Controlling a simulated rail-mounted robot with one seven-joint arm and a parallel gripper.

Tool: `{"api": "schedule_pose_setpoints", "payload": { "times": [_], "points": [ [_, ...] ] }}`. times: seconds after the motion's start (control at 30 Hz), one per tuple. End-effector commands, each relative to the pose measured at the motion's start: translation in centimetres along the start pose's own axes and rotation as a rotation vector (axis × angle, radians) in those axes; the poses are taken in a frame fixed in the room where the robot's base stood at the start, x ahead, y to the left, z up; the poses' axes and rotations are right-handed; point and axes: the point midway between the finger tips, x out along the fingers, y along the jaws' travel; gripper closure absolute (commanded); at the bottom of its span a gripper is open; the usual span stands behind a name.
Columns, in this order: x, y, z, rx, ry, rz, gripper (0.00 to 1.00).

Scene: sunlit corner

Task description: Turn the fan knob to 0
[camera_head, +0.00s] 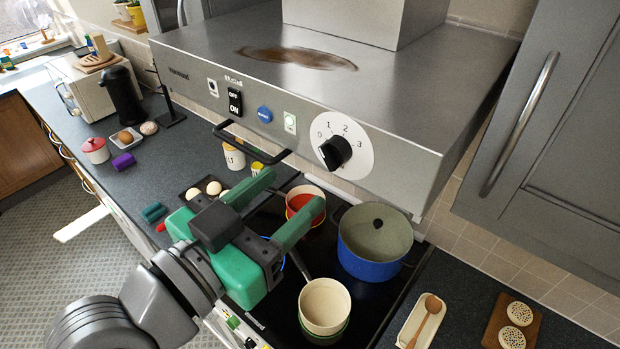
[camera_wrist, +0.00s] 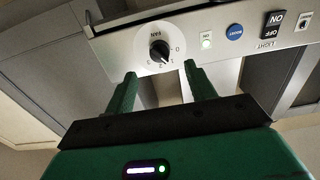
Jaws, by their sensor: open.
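The fan knob (camera_head: 335,152) is a black knob on a round white dial (camera_head: 363,152) numbered 0 to 3, at the right of the steel hood's front panel. In the wrist view the knob (camera_wrist: 159,50) appears upside down, just beyond and between my fingertips. I cannot tell surely which number it points to. My gripper (camera_head: 293,190), green with two fingers, is open and empty, below and left of the knob in the head view. In the wrist view the gripper (camera_wrist: 160,72) faces the dial, its fingers apart and not visibly touching the knob.
The hood panel (camera_head: 215,88) also carries an ON/OFF switch (camera_head: 235,101), a blue button (camera_head: 264,114) and a small light (camera_head: 290,123). A black rail (camera_head: 250,150) juts out below it. A blue pot (camera_head: 370,265) and a cream pot (camera_head: 325,305) stand on the hob beneath.

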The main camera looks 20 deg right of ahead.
Motion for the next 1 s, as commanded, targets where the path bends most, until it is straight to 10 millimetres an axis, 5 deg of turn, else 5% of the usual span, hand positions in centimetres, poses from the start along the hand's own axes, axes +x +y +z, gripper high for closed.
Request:
{"api": "schedule_pose_setpoints", "payload": {
  "times": [0.17,0.6,0.9,1.0],
  "points": [
    [0.6,0.1,-0.2,-0.001,0.0,0.008,0.45],
    [7.5,0.1,-0.3,-0.002,0.001,0.005,0.45],
    [7.8,0.1,-0.1,-0.001,0.002,0.003,0.45],
    [7.8,0.1,-0.1,-0.001,0.002,0.003,0.65]
  ]
}}
